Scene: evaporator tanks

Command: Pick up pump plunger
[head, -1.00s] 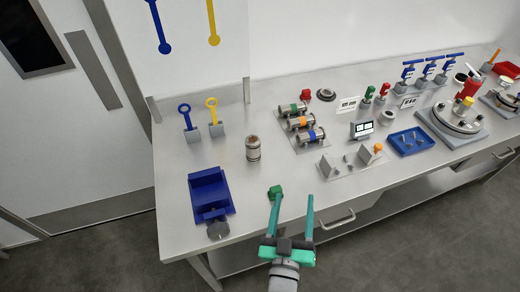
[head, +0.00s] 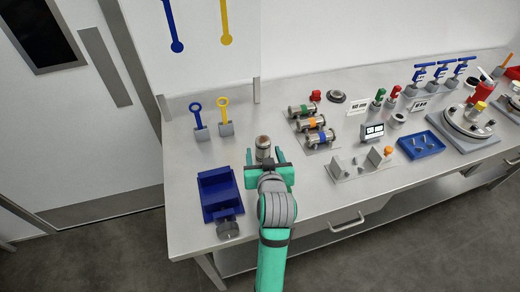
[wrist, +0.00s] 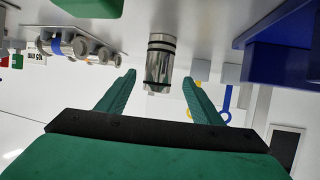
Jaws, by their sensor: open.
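The likely pump plunger is an upright metal cylinder with dark bands and a brownish top (head: 263,143), standing on the steel bench. It also shows in the wrist view (wrist: 160,62), in line with the gap between my fingers. My gripper (head: 265,155) is open and empty, with one green finger on each side of the cylinder's lower part in the head view. In the wrist view the fingertips (wrist: 158,80) frame the cylinder, and no contact is visible. My gripper hides the cylinder's lower part in the head view.
A blue vise (head: 220,195) stands at the front left. Blue and yellow keys (head: 198,115) stand in blocks behind it. Banded metal cylinders on a rack (head: 312,124) are to the right. A green block (wrist: 90,5) is near my gripper in the wrist view.

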